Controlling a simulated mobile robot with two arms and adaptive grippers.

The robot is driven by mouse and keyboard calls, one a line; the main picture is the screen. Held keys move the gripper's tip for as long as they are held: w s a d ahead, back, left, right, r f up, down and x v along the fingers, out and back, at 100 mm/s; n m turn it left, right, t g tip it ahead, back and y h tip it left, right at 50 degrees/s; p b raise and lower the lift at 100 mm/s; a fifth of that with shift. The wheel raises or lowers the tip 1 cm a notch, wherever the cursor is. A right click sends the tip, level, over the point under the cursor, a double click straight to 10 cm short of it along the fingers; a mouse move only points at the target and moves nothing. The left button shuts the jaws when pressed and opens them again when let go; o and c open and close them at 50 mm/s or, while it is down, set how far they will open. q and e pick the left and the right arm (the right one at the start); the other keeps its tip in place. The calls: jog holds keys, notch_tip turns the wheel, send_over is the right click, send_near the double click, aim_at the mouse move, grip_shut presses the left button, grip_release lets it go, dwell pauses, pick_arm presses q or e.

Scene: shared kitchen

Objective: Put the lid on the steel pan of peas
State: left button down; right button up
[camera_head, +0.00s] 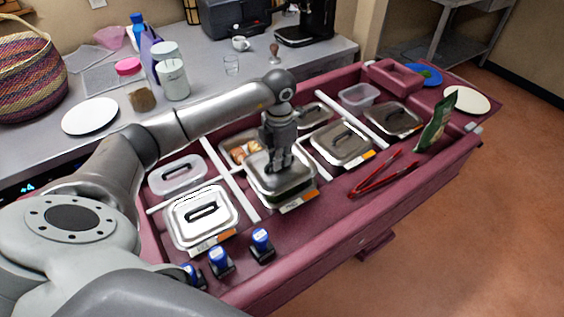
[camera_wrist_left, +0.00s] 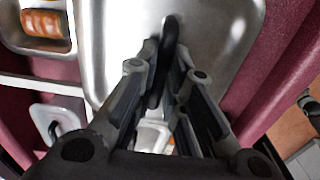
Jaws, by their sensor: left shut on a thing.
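My left gripper (camera_head: 277,168) reaches down onto a steel lid (camera_head: 300,174) over the steel pan of peas (camera_head: 262,192) in the middle of the counter. A strip of green shows under the lid's front edge, above the orange-labelled front. The lid lies over the pan opening; I cannot tell if it is fully seated or slightly raised. In the left wrist view my gripper (camera_wrist_left: 166,60) is shut on the lid's black handle (camera_wrist_left: 168,32), with the steel lid (camera_wrist_left: 115,45) filling the upper middle. The peas are mostly hidden.
Lidded steel pans stand left (camera_head: 176,222) and right (camera_head: 322,152) of it. An open pan of brown food (camera_head: 240,150) lies behind. Red tongs (camera_head: 385,176), a green bag (camera_head: 436,122) and blue-topped stamps (camera_head: 261,240) lie around it.

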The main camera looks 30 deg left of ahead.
pick_arm(q)
jog(key=shift+w+f, duration=0.3)
jog(key=shift+f, duration=0.1)
notch_tip(320, 180, down, 2)
jog(key=shift+d+f+p, duration=0.1)
jog(key=shift+d+p, duration=0.05)
jog(key=shift+p, duration=0.75)
jog(key=shift+f, duration=0.55)
pick_arm(e)
jog(key=shift+s+d+r, duration=0.3)
jog(key=shift+s+r, duration=0.1)
jog(key=shift+r, duration=0.1)
jog(key=shift+s+d+r, duration=0.25)
jog(key=shift+s+r, duration=0.15)
jog(key=shift+r, duration=0.05)
pick_arm(q)
jog(key=shift+f, duration=0.1)
pick_arm(e)
jog(key=shift+f, duration=0.1)
pick_arm(q)
jog(key=shift+f+b, duration=0.55)
jog(key=shift+b, duration=0.05)
jog(key=c, duration=1.5)
grip_release()
pick_arm(e)
jog(key=shift+w+a+f, duration=0.2)
jog(key=shift+a+f, duration=0.05)
jog(key=shift+f, duration=0.2)
